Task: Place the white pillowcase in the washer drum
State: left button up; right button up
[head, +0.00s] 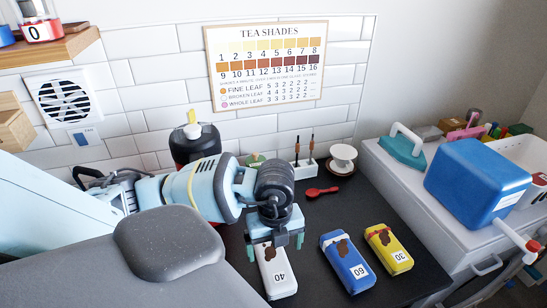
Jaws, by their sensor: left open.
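I see no white pillowcase and no washer drum in the head view. My left gripper (276,241) points down over the dark counter and is open. Its fingers are at the far end of a white pack (277,274) marked 40, partly covering it. I cannot tell whether they touch the pack. A blue pack (347,263) marked 60 and a yellow pack (388,249) marked 30 lie to the right. My right gripper is not in view.
A red spoon (322,191) lies behind the packs, with a white holder (305,170) nearby. A dark-lidded container (196,145) stands behind my left arm. A blue box (478,181) with a tap and a teal iron-like item (403,150) sit on the white unit at right.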

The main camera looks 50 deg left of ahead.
aim_at(274, 259)
pick_arm(q)
notch_tip(274, 259, down, 2)
jog(key=shift+w+a+f, duration=0.1)
jog(key=shift+a+f, duration=0.05)
jog(key=shift+f, duration=1.3)
jog(key=shift+w+a+f, duration=0.1)
jog(key=shift+a+f, duration=0.05)
jog(key=shift+f, duration=1.25)
jog(key=c, duration=1.2)
jog(key=shift+c, duration=0.2)
jog(key=shift+r, duration=0.1)
